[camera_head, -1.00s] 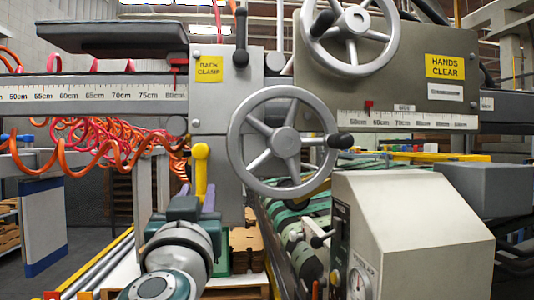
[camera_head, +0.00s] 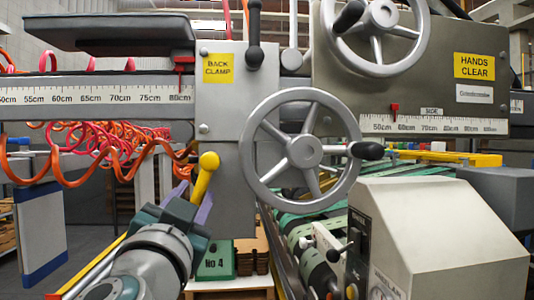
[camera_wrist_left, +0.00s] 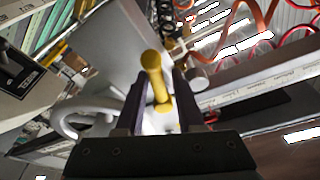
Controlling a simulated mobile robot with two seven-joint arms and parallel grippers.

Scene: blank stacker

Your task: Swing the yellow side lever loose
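The yellow side lever (camera_head: 204,176) has a round knob and sits on the grey clamp housing (camera_head: 225,110), below the yellow BACK CLAMP label. It leans with its knob to the upper right in the head view. My left gripper (camera_head: 192,200) reaches up from the lower left, its purple fingers on either side of the lever. In the left wrist view the lever (camera_wrist_left: 157,80) stands between the dark fingers of my left gripper (camera_wrist_left: 160,92), with some gap visible; contact is unclear. My right gripper is not in view.
A grey handwheel (camera_head: 304,152) with a black knob is close right of the lever. Orange coiled hoses (camera_head: 80,165) hang at left under the ruler rail (camera_head: 100,97). A pale console (camera_head: 440,235) stands at lower right. A green No 4 block (camera_head: 215,262) is below.

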